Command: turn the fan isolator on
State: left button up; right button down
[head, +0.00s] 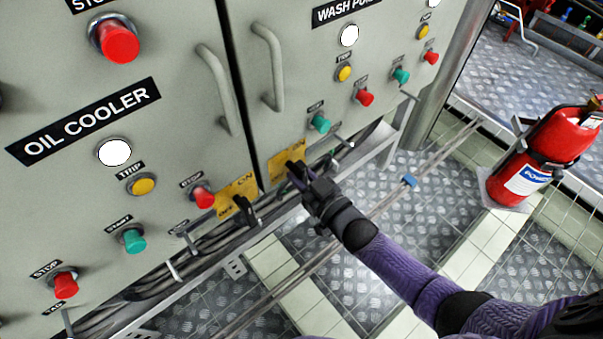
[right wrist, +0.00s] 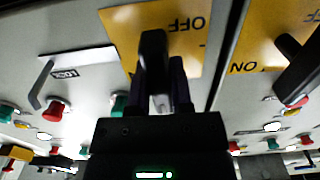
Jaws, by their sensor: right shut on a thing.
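Two yellow isolator plates with black handles sit low on the grey cabinet doors. My right gripper (head: 299,178) is at the right-hand plate (head: 286,160). In the right wrist view, which looks inverted, my right gripper (right wrist: 162,88) is shut on the black isolator handle (right wrist: 153,52), in front of the yellow plate marked OFF (right wrist: 190,38). The fingers hide part of the handle, and I cannot read which machine it serves. The other handle (head: 245,208) stands out from the left-hand plate (head: 237,190), free of any gripper. My left gripper is not in view.
Red, green and yellow buttons and an OIL COOLER label (head: 83,121) are on the cabinet. Two door handles (head: 268,68) stick out above. A rail (head: 335,248) runs near the floor. A red fire extinguisher (head: 540,155) stands at the right. The tread-plate floor is otherwise open.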

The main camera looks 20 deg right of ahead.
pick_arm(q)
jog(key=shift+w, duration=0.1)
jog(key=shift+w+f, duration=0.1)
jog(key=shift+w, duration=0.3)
pick_arm(e)
jog(key=c, duration=0.5)
grip_release()
jog(key=shift+s, duration=0.1)
pick_arm(q)
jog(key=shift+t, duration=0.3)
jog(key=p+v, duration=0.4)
jog(key=p, duration=0.1)
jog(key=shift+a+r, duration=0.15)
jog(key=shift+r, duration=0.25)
pick_arm(e)
jog(key=v, duration=1.7)
jog(key=shift+s+d, duration=0.15)
jog(key=shift+s, duration=0.15)
